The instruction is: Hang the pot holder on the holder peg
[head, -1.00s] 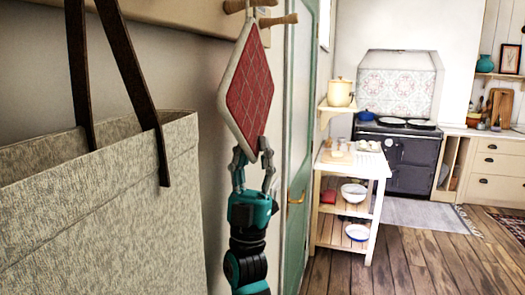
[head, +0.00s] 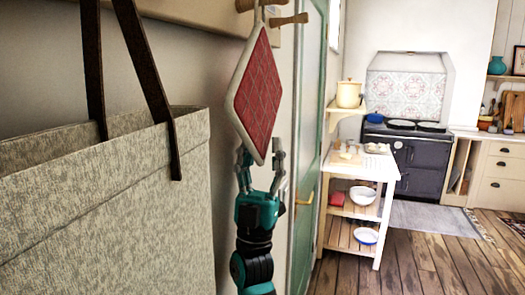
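The pot holder (head: 257,88) is a red quilted diamond with a pale border. It hangs upright below the wooden peg (head: 288,20) at the top of the head view, with its pale loop (head: 262,14) up against the peg's rod. Whether the loop goes fully around the rod is hard to tell. My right gripper (head: 261,160) is below it, pointing up. Its two fingers stand apart on either side of the pot holder's bottom corner, with gaps showing, so it looks open. My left gripper is not in view.
A large woven bag (head: 105,215) with dark straps hangs close on the left. A green door (head: 312,160) stands just right of my gripper. Beyond are a white shelf trolley (head: 385,170), a dark stove (head: 425,160) and open wooden floor (head: 420,260).

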